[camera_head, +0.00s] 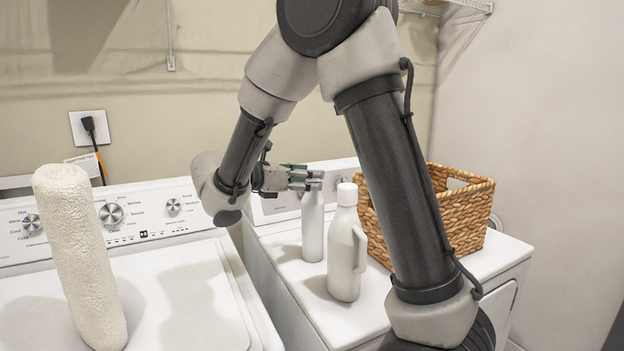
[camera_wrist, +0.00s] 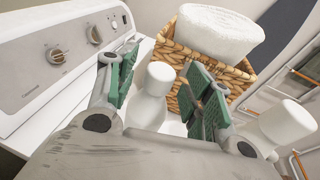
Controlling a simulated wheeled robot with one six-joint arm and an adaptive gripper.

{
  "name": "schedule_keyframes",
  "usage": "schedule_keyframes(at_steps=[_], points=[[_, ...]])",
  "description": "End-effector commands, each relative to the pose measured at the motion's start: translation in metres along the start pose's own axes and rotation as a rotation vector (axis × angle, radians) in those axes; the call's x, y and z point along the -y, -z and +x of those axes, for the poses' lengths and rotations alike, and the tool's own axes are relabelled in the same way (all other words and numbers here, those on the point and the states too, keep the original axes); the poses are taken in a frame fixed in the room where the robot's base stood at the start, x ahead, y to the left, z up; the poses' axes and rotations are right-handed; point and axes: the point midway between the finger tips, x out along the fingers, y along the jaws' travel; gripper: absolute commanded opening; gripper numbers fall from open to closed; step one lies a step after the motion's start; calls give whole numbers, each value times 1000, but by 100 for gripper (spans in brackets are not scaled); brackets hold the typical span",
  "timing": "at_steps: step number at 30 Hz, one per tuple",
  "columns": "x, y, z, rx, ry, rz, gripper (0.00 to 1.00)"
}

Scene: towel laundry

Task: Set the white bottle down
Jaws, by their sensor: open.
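Two white bottles stand upright on the right-hand white machine. The slimmer bottle (camera_head: 312,235) stands under my gripper (camera_head: 309,180), its top partly hidden by the fingers. In the wrist view this bottle (camera_wrist: 148,105) shows between the green-padded fingers of my gripper (camera_wrist: 165,78), with gaps visible beside its neck. My gripper is open around its upper part. The second bottle, with a side handle (camera_head: 344,252), stands just right and nearer in the head view. It shows at the right of the wrist view (camera_wrist: 287,122), outside the fingers.
A wicker basket (camera_head: 466,212) stands behind the bottles; the wrist view shows a white towel (camera_wrist: 220,32) in it. A rolled cream towel (camera_head: 80,260) stands on the left machine (camera_head: 190,310). Some machine top left of the bottles is clear.

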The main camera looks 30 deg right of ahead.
Motion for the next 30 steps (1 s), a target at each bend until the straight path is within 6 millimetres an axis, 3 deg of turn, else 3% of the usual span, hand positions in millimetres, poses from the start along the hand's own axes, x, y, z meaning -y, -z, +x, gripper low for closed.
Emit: schedule_keyframes(at_steps=[6, 12, 18, 30], points=[[-1, 1, -52, 0, -5, 0, 51], [0, 0, -87, 0, -3, -1, 51], [0, 0, -99, 0, -1, -1, 51], [0, 0, -99, 0, 0, -1, 51]])
